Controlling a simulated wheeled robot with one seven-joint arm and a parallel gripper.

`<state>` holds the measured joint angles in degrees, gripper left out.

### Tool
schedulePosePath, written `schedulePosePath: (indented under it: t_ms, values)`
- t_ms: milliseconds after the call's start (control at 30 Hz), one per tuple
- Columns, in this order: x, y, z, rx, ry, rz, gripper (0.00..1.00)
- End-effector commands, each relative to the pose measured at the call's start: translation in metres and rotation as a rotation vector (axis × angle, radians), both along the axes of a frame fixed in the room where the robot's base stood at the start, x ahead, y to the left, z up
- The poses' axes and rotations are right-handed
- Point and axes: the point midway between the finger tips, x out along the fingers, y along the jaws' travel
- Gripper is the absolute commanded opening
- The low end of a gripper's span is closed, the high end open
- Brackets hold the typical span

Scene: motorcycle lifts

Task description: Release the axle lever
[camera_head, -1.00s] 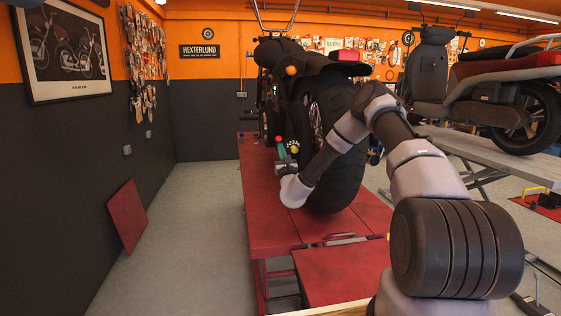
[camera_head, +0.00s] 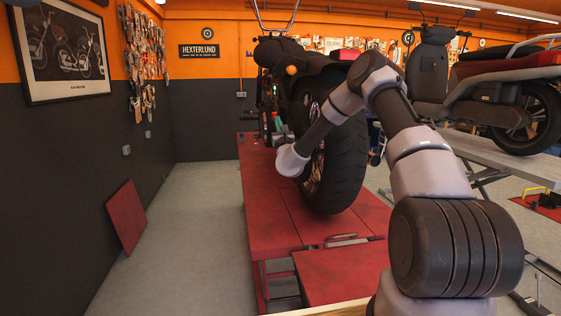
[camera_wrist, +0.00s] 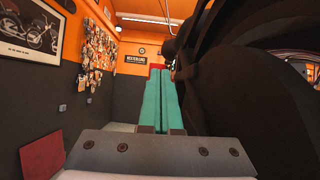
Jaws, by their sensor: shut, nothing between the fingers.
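A motorcycle (camera_head: 335,150) stands on a red lift table (camera_head: 275,215), its rear wheel towards me. My gripper (camera_head: 278,122) is beside the left side of the motorcycle, mostly hidden behind my own wrist. In the wrist view, the two teal fingers of my gripper (camera_wrist: 160,75) lie side by side, shut and empty, pointing forward along the bike. The dark tyre and bodywork (camera_wrist: 235,80) fill the right of that view, close to the fingers. I cannot make out the axle lever in either view; my arm covers part of the wheel's hub area.
A dark wall with hanging tools (camera_head: 140,50) and a framed picture (camera_head: 65,50) is on the left. A red panel (camera_head: 126,216) leans there. The grey floor (camera_head: 195,220) between wall and lift is clear. Another motorcycle (camera_head: 500,85) stands on a lift at right.

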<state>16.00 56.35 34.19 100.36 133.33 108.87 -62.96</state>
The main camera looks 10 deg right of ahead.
Motion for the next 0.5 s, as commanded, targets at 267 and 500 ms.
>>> schedulePosePath:
  t_ms: [267, 500]
  values:
    - [0.011, -0.002, 0.003, -0.003, 0.008, -0.005, 0.00]
    - [0.015, -0.004, 0.005, -0.005, 0.009, -0.009, 0.00]
